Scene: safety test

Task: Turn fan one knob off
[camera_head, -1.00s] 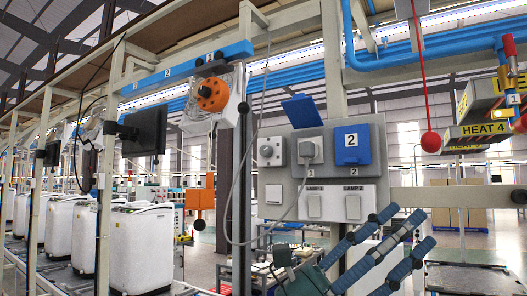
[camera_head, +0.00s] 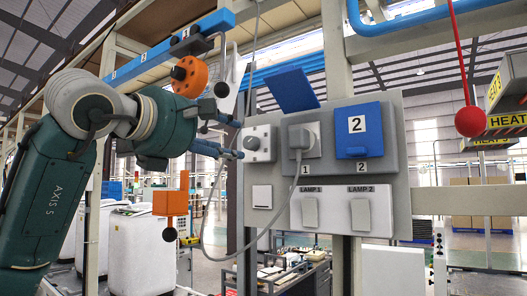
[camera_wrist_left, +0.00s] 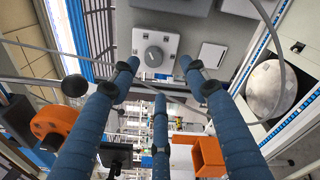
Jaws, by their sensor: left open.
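A round grey knob (camera_head: 253,143) sits on a light square plate at the left end of the grey control panel (camera_head: 400,170). In the left wrist view the knob (camera_wrist_left: 153,56) faces the camera, between the two upper fingertips. My left gripper (camera_head: 238,141) comes in from the left, its blue fingers spread at the knob's left side. In the left wrist view the left gripper (camera_wrist_left: 160,72) has three fingers apart with nothing held between them. I cannot tell whether a fingertip touches the knob. My right gripper is not in view.
Right of the knob are a plugged socket (camera_head: 301,138) with a hanging cable, a blue cover (camera_head: 358,130) marked 2, and the lamp switches (camera_head: 310,212). An orange round part (camera_head: 189,76) and an orange box (camera_head: 171,202) are near my left arm. A red ball (camera_head: 469,121) hangs at right.

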